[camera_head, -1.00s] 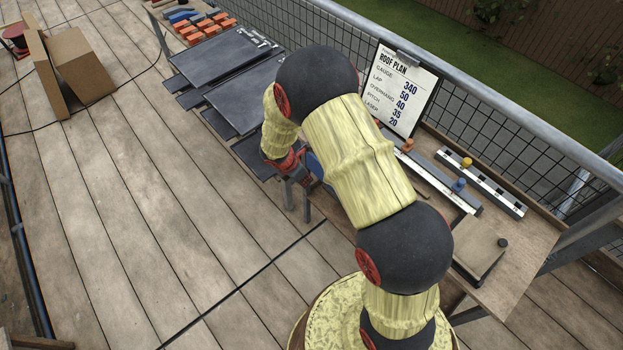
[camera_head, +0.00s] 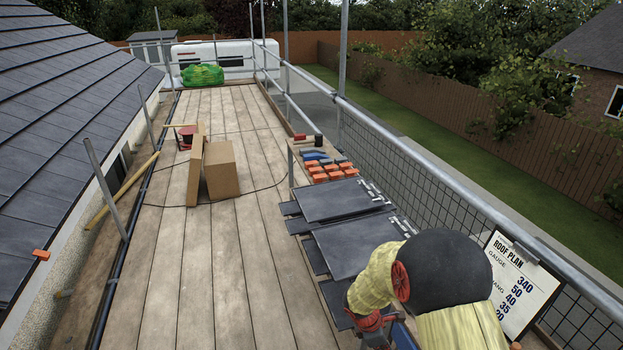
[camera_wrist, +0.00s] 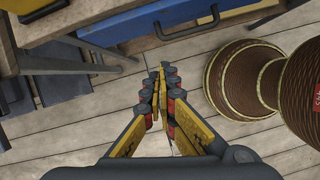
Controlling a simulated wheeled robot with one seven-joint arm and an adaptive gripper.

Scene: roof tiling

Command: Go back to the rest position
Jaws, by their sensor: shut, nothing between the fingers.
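My gripper (camera_wrist: 160,92) points down over the plank deck in the wrist view. Its yellow and black fingers are together with nothing between them. In the head view my arm, with yellow sleeves and dark joints, is at the lower right, and the gripper's fingers are hidden or out of frame there. In the wrist view a wooden bench with a blue drawer (camera_wrist: 165,20) is beyond the fingers, apart from them.
Dark slates (camera_head: 335,200) lie stacked by the mesh guardrail, with orange blocks (camera_head: 332,170) behind. A roof plan board (camera_head: 515,285) stands at the right. A cardboard box (camera_head: 221,170) is on the deck. The deck planks (camera_head: 190,270) at left are clear.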

